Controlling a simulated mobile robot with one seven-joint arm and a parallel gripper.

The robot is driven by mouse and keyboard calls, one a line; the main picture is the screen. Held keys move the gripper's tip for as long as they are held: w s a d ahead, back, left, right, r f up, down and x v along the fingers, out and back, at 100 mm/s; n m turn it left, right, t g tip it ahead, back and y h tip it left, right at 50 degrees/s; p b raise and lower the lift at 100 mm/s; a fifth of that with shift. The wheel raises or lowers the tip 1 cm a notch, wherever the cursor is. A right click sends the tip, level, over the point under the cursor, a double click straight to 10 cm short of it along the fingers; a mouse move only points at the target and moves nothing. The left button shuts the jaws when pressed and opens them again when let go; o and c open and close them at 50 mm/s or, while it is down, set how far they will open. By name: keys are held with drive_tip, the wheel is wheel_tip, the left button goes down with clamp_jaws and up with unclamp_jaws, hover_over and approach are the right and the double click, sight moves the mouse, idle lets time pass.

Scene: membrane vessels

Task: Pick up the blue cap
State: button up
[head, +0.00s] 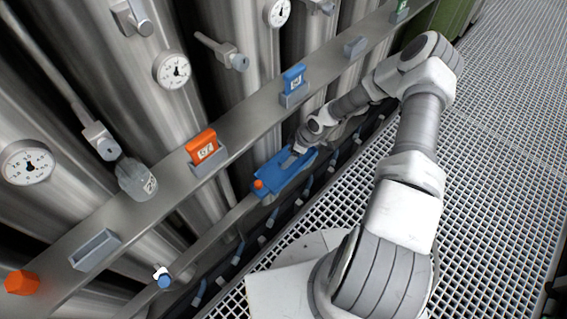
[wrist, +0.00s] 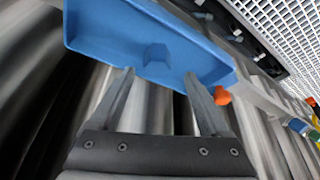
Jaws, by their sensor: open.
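The blue cap (wrist: 157,56) is a small six-sided piece in the blue tray (wrist: 95,22), seen in the wrist view. The tray also shows in the head view (head: 268,179), beside the lower pipe; I cannot make out the cap there. My gripper (wrist: 159,76) is open, its two fingers pointing at the tray. In the wrist picture the cap lies between and just beyond the fingertips, with nothing held. In the head view my gripper (head: 291,158) is over the tray.
An orange knob (head: 258,184) sits at the tray's near end. The grey rail (head: 240,125) above carries orange (head: 202,146) and blue (head: 293,78) tagged blocks and an orange cap (head: 22,282). Steel vessels stand behind. Open grating floor (head: 510,130) lies right.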

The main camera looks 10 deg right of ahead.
sight(285, 160)
drive_tip(key=b+x, duration=0.1)
drive_tip(key=x, duration=0.4)
drive_tip(key=shift+w+d, duration=0.1)
drive_tip(key=shift+d, duration=0.1)
drive_tip(key=shift+c, duration=0.3)
drive_tip(key=shift+r, duration=0.1)
clamp_jaws()
